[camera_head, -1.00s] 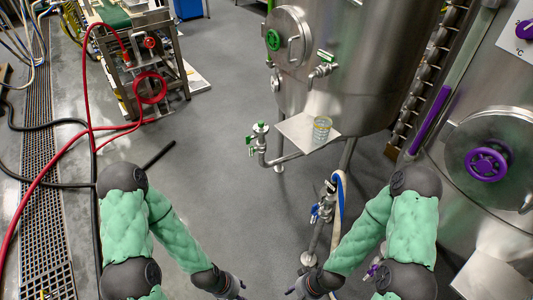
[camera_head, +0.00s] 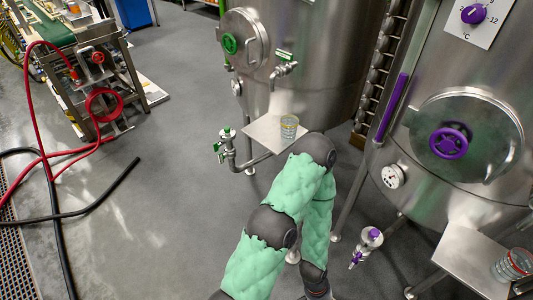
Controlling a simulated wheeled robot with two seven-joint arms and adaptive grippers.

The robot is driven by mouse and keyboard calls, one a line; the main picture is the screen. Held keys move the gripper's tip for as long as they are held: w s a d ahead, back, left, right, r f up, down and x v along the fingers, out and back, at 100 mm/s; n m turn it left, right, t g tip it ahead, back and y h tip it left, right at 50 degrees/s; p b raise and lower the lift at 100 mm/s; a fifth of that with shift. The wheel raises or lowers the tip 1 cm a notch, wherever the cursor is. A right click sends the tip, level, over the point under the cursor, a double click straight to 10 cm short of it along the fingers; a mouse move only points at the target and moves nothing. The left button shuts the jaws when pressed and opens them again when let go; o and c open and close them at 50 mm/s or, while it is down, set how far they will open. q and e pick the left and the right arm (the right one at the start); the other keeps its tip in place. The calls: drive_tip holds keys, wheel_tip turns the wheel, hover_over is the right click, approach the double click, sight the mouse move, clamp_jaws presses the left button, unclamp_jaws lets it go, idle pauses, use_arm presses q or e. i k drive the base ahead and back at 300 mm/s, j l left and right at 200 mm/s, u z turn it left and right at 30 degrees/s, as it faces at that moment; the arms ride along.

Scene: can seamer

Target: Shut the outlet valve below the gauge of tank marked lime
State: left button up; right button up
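A steel tank (camera_head: 330,50) with a green handwheel (camera_head: 230,43) stands at the top middle; I cannot read a lime mark on it. A small round gauge (camera_head: 236,88) sits on its lower left side. Below the gauge is the outlet valve (camera_head: 226,140), with a green cap and green lever, on a pipe near the floor; the lever's exact setting is too small to tell. My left arm crosses the lower middle, right of this valve and apart from it. Its gripper fingers are cut off by the bottom edge. My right arm and gripper are out of view.
A steel shelf (camera_head: 262,133) with a glass jar (camera_head: 289,126) juts out beside the valve. A purple-wheeled tank (camera_head: 400,120) with its own gauge (camera_head: 393,176) and purple valve (camera_head: 367,245) stands at right. Red and black hoses (camera_head: 95,205) lie at left.

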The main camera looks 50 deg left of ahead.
sight(221, 157)
drive_tip(key=j+z, duration=0.2)
drive_tip(key=j, duration=0.2)
drive_tip(key=k+j+z, duration=0.2)
drive_tip(key=j, duration=0.15)
drive_tip(key=j+z, duration=0.2)
drive_tip(key=j, duration=0.2)
drive_tip(key=k+j+z, duration=0.15)
drive_tip(key=j, duration=0.15)
drive_tip(key=j+z, duration=0.2)
drive_tip(key=j, duration=0.15)
drive_tip(key=k+j, duration=0.2)
drive_tip(key=j, duration=0.25)
drive_tip(key=k+j, duration=0.15)
drive_tip(key=j, duration=0.25)
drive_tip(key=k+j, duration=0.2)
drive_tip(key=j, duration=0.25)
drive_tip(key=k+j, duration=0.2)
drive_tip(key=j, duration=0.2)
drive_tip(key=k+j, duration=0.15)
drive_tip(key=j, duration=0.3)
drive_tip(key=k+j, duration=0.2)
drive_tip(key=j, duration=0.2)
drive_tip(key=k+j, duration=0.2)
drive_tip(key=j, duration=0.25)
drive_tip(key=k+j, duration=0.15)
drive_tip(key=j, duration=0.25)
